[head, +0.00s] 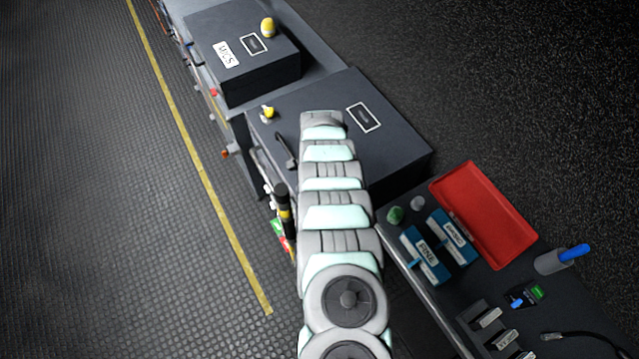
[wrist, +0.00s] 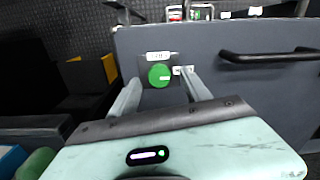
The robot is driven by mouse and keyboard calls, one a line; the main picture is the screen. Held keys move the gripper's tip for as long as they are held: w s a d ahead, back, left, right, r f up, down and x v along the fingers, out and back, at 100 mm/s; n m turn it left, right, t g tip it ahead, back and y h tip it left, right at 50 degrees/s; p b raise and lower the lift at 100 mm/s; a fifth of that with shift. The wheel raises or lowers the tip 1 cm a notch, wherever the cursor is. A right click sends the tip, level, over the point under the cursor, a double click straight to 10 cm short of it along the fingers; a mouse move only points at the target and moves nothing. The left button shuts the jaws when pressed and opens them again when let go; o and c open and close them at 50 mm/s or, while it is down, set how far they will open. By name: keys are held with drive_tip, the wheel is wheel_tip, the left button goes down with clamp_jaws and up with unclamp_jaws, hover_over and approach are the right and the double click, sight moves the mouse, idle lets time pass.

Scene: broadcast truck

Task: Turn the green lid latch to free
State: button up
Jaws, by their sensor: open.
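The green lid latch (wrist: 159,75) is a round green knob with a small pale mark at its right side. It sits on a dark plate on the grey face of a case, with a white label above it and another to its right. Both labels are too small to read surely. My gripper (wrist: 163,81) is open and empty, its two fingers pointing at the latch from either side of it. I cannot tell whether they touch it. In the head view my arm hides the gripper and the latch; the dark case (head: 392,150) shows beside the arm.
A black bar handle (wrist: 265,56) juts from the case face right of the latch. The left floor is clear.

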drive_tip(key=shift+f, duration=0.8)
drive_tip(key=shift+c, duration=0.6)
clamp_jaws()
